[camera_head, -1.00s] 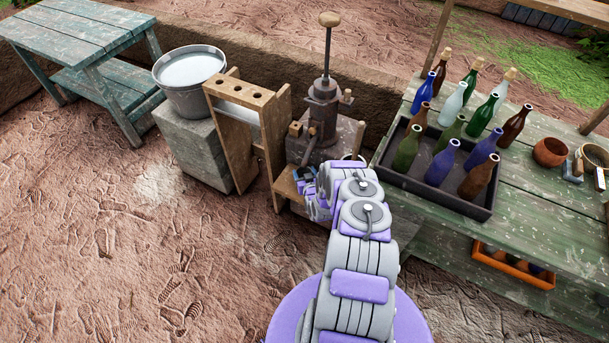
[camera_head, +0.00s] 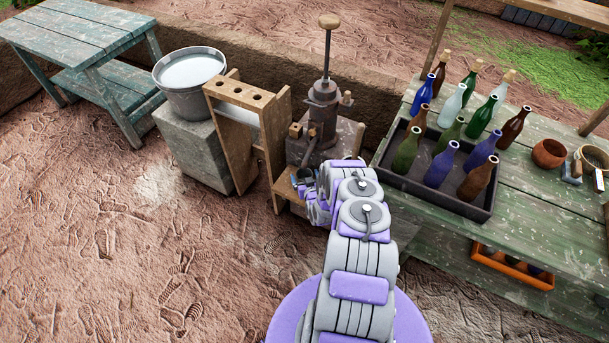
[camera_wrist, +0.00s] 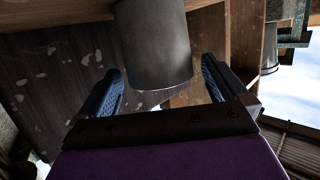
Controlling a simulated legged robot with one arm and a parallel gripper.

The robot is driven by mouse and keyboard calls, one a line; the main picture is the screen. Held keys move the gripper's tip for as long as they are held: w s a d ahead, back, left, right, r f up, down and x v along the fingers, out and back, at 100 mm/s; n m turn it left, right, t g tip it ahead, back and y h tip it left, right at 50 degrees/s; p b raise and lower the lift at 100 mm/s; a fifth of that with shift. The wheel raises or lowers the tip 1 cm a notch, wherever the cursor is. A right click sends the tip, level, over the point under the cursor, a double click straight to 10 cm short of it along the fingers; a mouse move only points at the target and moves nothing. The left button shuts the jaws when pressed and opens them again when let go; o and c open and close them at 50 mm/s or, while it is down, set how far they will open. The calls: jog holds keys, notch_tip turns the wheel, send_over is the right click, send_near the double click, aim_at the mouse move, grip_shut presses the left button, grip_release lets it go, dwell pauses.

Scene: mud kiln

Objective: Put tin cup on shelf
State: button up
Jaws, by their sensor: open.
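A plain grey metal cylinder, which looks like the tin cup (camera_wrist: 155,45), fills the upper middle of the wrist view. My gripper (camera_wrist: 160,72) is open, with one blue-padded finger on each side of the cup and a visible gap to it. In the head view a small dark cup shape (camera_head: 306,174) stands on the wooden stand by the lever press, and my gripper (camera_head: 305,188) is beside it, partly hidden by my arm. A teal table (camera_head: 85,35) at the back left has a lower shelf (camera_head: 122,86).
The lever press (camera_head: 324,110) rises just behind the cup. A wooden rack (camera_head: 238,130) and a bucket (camera_head: 188,95) on a stone block stand left. On the right, a green table (camera_head: 535,200) carries a bottle tray (camera_head: 430,192). The dirt floor at left is clear.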

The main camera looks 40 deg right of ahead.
jog(key=p+v, duration=0.2)
jog(key=v, duration=0.8)
jog(key=w+r+n+g+y, duration=0.35)
jog(key=w+r, duration=0.45)
jog(key=r, duration=0.5)
jog(key=s+a+r+g, duration=0.2)
jog(key=a+r, duration=0.3)
jog(key=r, duration=0.4)
jog(key=s+a+r+g, duration=0.2)
jog(key=a+r, duration=0.3)
jog(key=r, duration=0.4)
jog(key=s+a+r+g+y, duration=0.2)
jog(key=s+a+r+g, duration=0.2)
jog(key=s+a+r, duration=1.1)
jog(key=s+a+r+g, duration=0.1)
jog(key=s+a+r, duration=0.1)
jog(key=s, duration=0.8)
jog(key=s+a+r+n+g, duration=0.1)
jog(key=s+a+r+g, duration=0.1)
jog(key=s, duration=0.9)
jog(key=a+r, duration=0.1)
jog(key=a, duration=0.1)
jog(key=shift+s+a+r+y, duration=0.15)
jog(key=shift+a+r+y, duration=0.1)
jog(key=shift+a+y, duration=0.15)
jog(key=shift+n+g, duration=0.25)
